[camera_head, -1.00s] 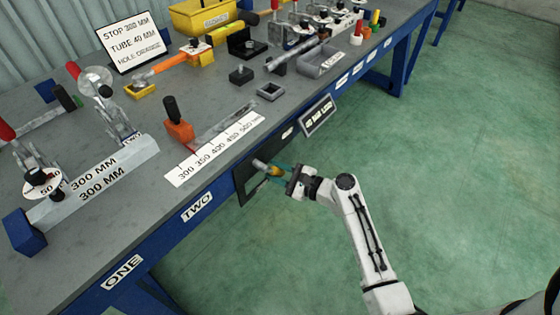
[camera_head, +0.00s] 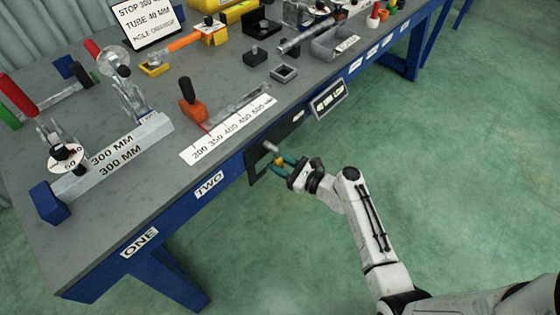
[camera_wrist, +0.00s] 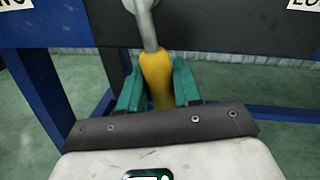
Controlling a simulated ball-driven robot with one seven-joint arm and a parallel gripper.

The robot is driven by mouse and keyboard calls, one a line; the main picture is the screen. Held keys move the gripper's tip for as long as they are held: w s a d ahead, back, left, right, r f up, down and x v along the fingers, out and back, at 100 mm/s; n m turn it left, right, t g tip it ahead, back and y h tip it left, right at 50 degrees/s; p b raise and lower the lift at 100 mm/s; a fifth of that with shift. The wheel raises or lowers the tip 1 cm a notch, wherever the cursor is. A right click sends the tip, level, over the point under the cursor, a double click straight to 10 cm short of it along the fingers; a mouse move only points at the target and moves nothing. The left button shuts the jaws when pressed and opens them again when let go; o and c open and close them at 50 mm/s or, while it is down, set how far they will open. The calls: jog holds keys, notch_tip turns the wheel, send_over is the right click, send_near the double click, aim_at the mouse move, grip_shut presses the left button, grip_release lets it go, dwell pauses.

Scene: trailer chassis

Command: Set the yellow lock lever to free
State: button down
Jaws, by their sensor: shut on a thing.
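The yellow lock lever (camera_head: 279,161) has a grey metal shank and a yellow grip, on a dark plate (camera_head: 256,170) at the bench's front edge. My gripper (camera_head: 282,163) is shut on the yellow grip. In the wrist view the yellow grip (camera_wrist: 157,78) lies between my two teal fingers (camera_wrist: 158,90), and the shank rises from it to the top edge. The lever hangs downward from its mount, which is partly cut off in the wrist view. A small white label on the plate (camera_head: 298,115) is too small to read in the head view.
A sign (camera_head: 328,98) sticks out from the bench front, right of the lever. The orange stop (camera_head: 194,115) and white scale (camera_head: 228,130) lie on the bench top above. A blue bench leg (camera_head: 160,270) stands at lower left. The green floor in front is clear.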

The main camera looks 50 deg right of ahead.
jog(key=shift+a+f, duration=0.1)
jog(key=c, duration=0.9)
grip_release()
jog(key=s+d, duration=0.2)
jog(key=s, duration=0.8)
jog(key=shift+s+r, duration=0.2)
jog(key=shift+s, duration=0.1)
jog(key=s+a+n+g+y+p, duration=0.25)
jog(key=a+n+g, duration=0.4)
jog(key=n, duration=0.35)
jog(key=s+a+n+g+y+p, duration=0.1)
jog(key=s+a+n+g, duration=0.35)
jog(key=a+n, duration=0.35)
jog(key=s+d+r+n+g+h+p, duration=0.2)
jog(key=s+r+n+g+h, duration=0.3)
jog(key=n, duration=0.8)
jog(key=s+d+r+h, duration=0.1)
jog(key=s+r+h, duration=0.1)
jog(key=s+r, duration=0.1)
jog(key=shift+s+d+n, duration=0.35)
jog(key=shift+s+n, duration=0.05)
jog(key=shift+s, duration=0.05)
